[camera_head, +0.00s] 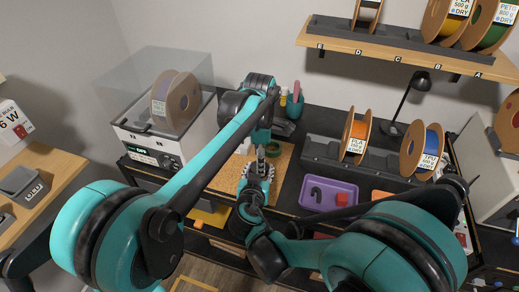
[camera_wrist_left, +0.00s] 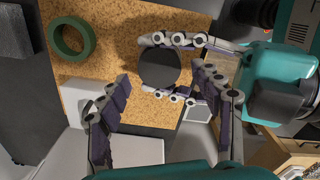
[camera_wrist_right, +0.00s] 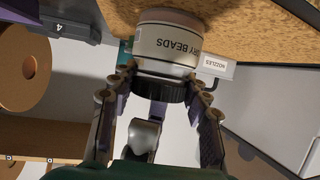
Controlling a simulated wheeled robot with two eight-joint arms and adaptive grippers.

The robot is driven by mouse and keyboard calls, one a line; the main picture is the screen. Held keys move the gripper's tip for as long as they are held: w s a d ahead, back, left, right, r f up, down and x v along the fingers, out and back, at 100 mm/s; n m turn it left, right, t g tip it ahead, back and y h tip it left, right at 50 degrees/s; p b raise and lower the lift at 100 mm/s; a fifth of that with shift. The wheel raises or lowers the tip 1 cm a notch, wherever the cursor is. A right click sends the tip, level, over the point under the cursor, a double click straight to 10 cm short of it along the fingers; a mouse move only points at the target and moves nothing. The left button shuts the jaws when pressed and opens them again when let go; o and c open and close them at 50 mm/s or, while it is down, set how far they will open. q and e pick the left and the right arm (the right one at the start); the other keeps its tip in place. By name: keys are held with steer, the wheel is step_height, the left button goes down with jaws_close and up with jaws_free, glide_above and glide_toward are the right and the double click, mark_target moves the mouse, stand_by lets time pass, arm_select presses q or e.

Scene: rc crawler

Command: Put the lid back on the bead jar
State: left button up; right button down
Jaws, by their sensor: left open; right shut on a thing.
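The bead jar (camera_wrist_right: 165,42) is a pale jar with a "BEADS" label, upside down in the right wrist view, standing on the cork mat. The black round lid (camera_wrist_right: 160,91) is at the jar's mouth; whether it is fully seated I cannot tell. My right gripper (camera_wrist_right: 160,82) is shut on the lid, fingers on either side of its rim. From above, the lid (camera_wrist_left: 160,68) covers the jar in the left wrist view. My left gripper (camera_wrist_left: 161,75) is open and empty above the lid. In the head view, my arms hide the jar and lid.
The cork mat (camera_wrist_left: 120,22) also holds a green tape ring (camera_wrist_left: 70,38) and a white box (camera_wrist_left: 88,98) close by. A purple tray (camera_head: 318,205) lies to the right in the head view. Filament spools (camera_head: 356,138) stand behind it. A clear-covered dryer (camera_head: 150,140) stands left.

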arm_select(q)
steer(key=shift+f, duration=1.25)
steer(key=c, duration=1.2)
steer(key=m, duration=0.7)
steer(key=o, duration=1.3)
steer(key=shift+d, duration=0.1)
steer(key=shift+r, duration=0.1)
